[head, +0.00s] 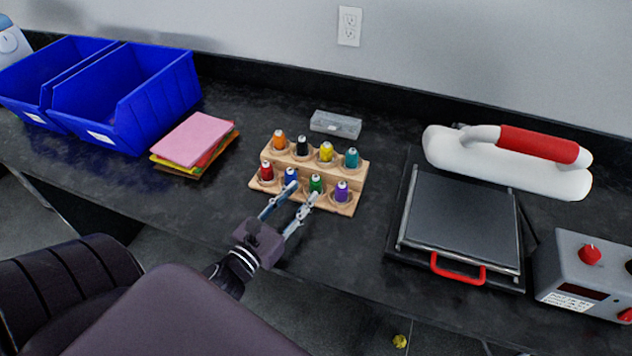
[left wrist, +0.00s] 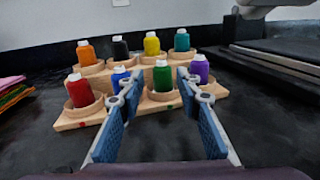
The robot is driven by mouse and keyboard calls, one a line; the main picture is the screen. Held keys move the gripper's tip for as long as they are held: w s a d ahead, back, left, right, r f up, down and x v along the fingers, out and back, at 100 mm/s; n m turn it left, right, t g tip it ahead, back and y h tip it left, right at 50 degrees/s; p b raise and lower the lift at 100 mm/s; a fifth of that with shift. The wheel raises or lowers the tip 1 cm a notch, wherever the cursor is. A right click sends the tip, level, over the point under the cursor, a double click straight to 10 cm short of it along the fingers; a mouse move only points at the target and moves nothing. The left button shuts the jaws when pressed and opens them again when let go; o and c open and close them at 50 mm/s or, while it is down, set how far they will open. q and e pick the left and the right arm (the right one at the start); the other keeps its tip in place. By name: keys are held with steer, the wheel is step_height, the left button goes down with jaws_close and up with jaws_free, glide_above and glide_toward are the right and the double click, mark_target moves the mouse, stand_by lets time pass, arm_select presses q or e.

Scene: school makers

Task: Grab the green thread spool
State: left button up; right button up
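The green thread spool (head: 316,184) stands upright in the front row of a two-step wooden rack (head: 346,209), between the blue spool (head: 291,175) and the purple spool (head: 341,191). My left gripper (head: 300,190) is open in front of the rack, its fingers pointing at the front row. In the left wrist view, the green spool (left wrist: 163,76) shows between the two open fingers (left wrist: 158,82), beyond their tips or close to them. The left finger partly covers the blue spool (left wrist: 120,78). The right finger is near the purple spool (left wrist: 199,69). My right gripper is not in view.
Red (head: 266,171), orange (head: 279,140), black (head: 302,146), yellow (head: 326,152) and teal (head: 351,158) spools share the rack. Blue bins (head: 150,105) and coloured sheets (head: 193,139) stand left; a heat press (head: 460,225) stands right.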

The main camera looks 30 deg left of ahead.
mark_target(312, 185)
arm_select(q)
steer(key=shift+w, duration=1.05)
steer(key=w, duration=0.2)
steer(key=w+p, duration=0.1)
steer(key=w, duration=0.1)
steer(key=shift+w+d+f+p, duration=0.1)
steer(key=shift+w+f+p, duration=0.1)
steer(key=shift+w+p, duration=0.1)
arm_select(e)
steer(key=shift+w+d+r, duration=0.2)
steer(key=shift+w+r, duration=0.65)
steer(key=shift+r, duration=0.05)
arm_select(q)
steer(key=c, duration=0.8)
arm_select(e)
steer(key=shift+s+a, duration=0.15)
steer(key=shift+s, duration=0.05)
